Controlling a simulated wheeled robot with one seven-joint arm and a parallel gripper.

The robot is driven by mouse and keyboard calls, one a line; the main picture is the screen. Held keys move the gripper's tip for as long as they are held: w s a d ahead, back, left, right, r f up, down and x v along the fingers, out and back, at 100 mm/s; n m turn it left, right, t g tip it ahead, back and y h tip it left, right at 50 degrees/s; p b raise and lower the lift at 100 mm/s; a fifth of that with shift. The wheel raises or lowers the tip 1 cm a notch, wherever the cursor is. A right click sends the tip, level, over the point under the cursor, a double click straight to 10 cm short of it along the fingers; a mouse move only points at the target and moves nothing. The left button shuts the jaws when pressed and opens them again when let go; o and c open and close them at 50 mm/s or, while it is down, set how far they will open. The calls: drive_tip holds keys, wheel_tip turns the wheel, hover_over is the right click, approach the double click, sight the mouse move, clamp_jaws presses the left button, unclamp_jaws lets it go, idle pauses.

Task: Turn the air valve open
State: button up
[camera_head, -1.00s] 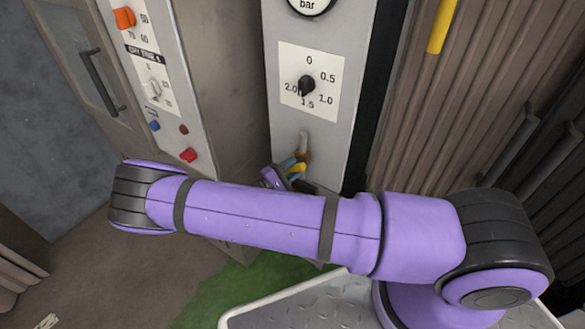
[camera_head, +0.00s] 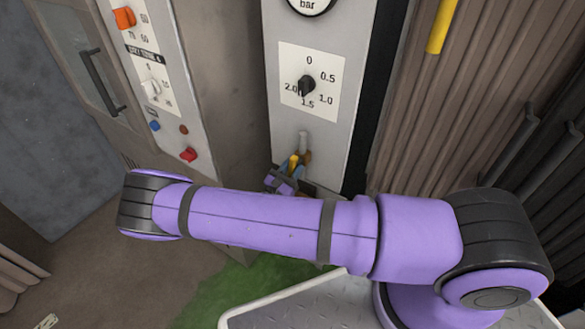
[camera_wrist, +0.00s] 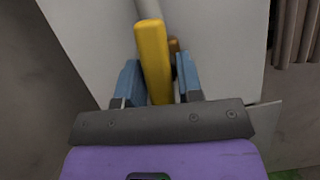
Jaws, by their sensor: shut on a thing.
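The air valve is on the front of the grey cabinet, below the dial. Its yellow lever (camera_head: 293,162) stands nearly in line with the grey pipe (camera_head: 303,139) above it in the head view. A bit of the brass valve body (camera_wrist: 174,46) shows behind the lever in the wrist view. My gripper (camera_wrist: 158,82) has its blue fingers on both sides of the yellow lever (camera_wrist: 152,55), shut on its lower part. In the head view my gripper (camera_head: 287,175) is partly hidden behind my purple arm.
A dial (camera_head: 307,85) marked 0 to 2.0 sits above the valve. A panel with red and blue knobs (camera_head: 188,154) stands to the left. Brown ribbed panels (camera_head: 445,120) are on the right. Green floor (camera_head: 235,290) shows below my arm.

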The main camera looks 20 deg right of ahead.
drive_tip(key=shift+n+t+y, duration=0.3)
drive_tip(key=shift+n+t, duration=0.2)
drive_tip(key=shift+n, duration=0.7)
drive_tip(key=o, duration=0.7)
drive_tip(key=shift+o, duration=0.2)
drive_tip(key=v, duration=1.1)
